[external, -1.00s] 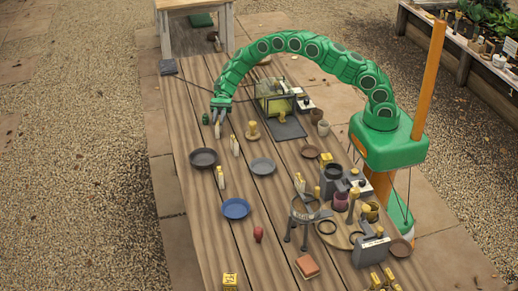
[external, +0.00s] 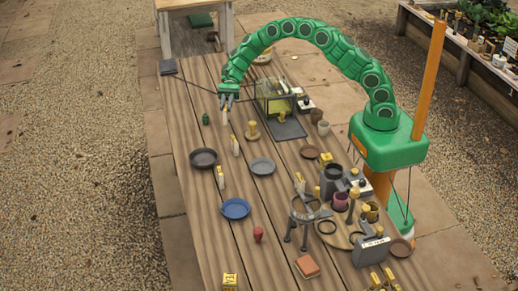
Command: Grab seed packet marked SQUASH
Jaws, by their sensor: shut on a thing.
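My gripper (external: 227,105) is at the far left part of the table, shut on a small pale packet (external: 225,117) that hangs below its fingers, apart from the tabletop as far as I can tell. The print on it is too small to read. Similar pale-and-yellow packets stand upright on the table: one (external: 235,146) just below the held one and one (external: 221,178) nearer the front. I cannot tell from their marks which is SQUASH.
A dark plate (external: 204,157), a grey plate (external: 262,166) and a blue plate (external: 235,209) lie on the wooden table (external: 190,120). Tools and pots crowd the front right.

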